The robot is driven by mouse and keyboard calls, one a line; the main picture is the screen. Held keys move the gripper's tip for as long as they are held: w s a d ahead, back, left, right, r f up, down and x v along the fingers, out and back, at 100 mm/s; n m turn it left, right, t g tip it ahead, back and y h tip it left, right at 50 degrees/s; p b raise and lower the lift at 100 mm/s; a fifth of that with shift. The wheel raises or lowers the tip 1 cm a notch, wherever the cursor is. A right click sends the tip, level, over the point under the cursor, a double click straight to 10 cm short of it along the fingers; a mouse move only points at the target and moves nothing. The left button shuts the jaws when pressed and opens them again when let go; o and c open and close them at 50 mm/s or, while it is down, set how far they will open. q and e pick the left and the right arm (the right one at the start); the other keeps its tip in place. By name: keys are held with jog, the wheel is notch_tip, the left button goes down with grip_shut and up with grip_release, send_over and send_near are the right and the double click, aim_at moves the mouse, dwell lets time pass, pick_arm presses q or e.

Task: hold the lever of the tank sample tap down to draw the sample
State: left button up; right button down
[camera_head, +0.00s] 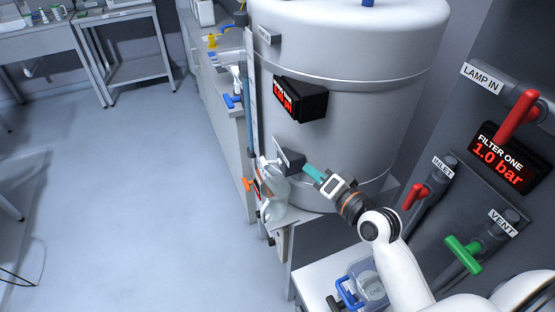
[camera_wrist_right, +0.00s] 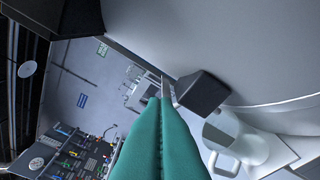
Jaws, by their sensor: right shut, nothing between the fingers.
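The large silver tank (camera_head: 345,50) fills the upper middle of the head view. A dark block with a pale plate (camera_head: 290,160) sticks out low on its wall. A small white tap-like part (camera_head: 266,163) shows just left of it; I cannot tell for sure which part is the lever. My right gripper (camera_head: 309,169) has teal fingers, shut and empty, with tips close to the block's right side. In the right wrist view, the shut fingers (camera_wrist_right: 160,101) point toward the dark block (camera_wrist_right: 203,92); whether they touch is unclear. My left gripper is not in view.
A clear vessel (camera_head: 278,206) stands below the block, and a white handled vessel (camera_wrist_right: 235,145) shows in the wrist view. A dark panel (camera_head: 480,200) with red handles (camera_head: 414,196) and a green handle (camera_head: 463,256) is at right. A display (camera_head: 300,98) juts from the tank above.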

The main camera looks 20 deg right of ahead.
aim_at(287, 159)
jog(key=b+x, duration=0.1)
jog(key=x, duration=0.2)
jog(key=b+x, duration=0.1)
jog(key=x, duration=0.3)
jog(key=b+x, duration=0.1)
jog(key=x, duration=0.3)
jog(key=shift+d+f+b, duration=0.2)
jog(key=shift+f+b, duration=0.1)
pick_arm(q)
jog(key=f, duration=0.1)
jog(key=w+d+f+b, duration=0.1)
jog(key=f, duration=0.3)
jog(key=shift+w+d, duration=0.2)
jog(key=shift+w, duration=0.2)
pick_arm(e)
jog(key=a, duration=0.1)
jog(key=a+f, duration=0.2)
jog(key=shift+s+a, duration=0.1)
jog(key=shift+s, duration=0.3)
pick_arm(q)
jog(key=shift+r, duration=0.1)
pick_arm(e)
jog(key=shift+r, duration=0.1)
